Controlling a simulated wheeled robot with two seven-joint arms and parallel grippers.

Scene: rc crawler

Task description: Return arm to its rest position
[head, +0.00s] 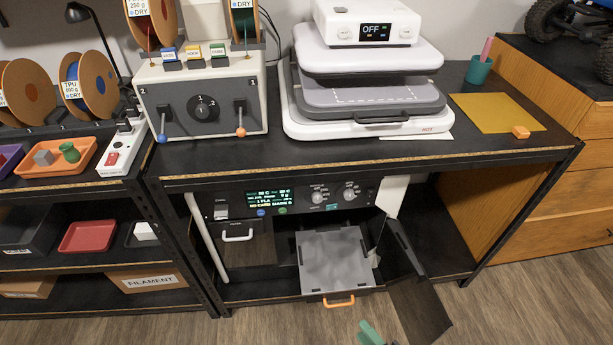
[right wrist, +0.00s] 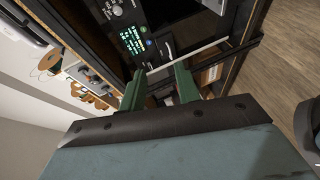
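My right gripper (head: 369,334) shows only as a green fingertip at the bottom edge of the head view, in front of the machine's open door. In the right wrist view its two green fingers (right wrist: 158,88) stand apart with nothing between them. The machine (head: 295,200) under the bench has a lit display and knobs. Its dark door (head: 415,300) hangs open to the right. A grey plate (head: 336,262) on a tray with an orange handle (head: 339,302) sticks out of the opening. My left gripper is not in view.
The bench top (head: 470,150) carries a white heat press (head: 365,70), a switch box (head: 205,95) and a yellow sheet (head: 495,113). A shelf with an orange tray (head: 85,165) stands at left, wooden drawers (head: 550,200) at right. The floor (head: 530,300) in front at right is free.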

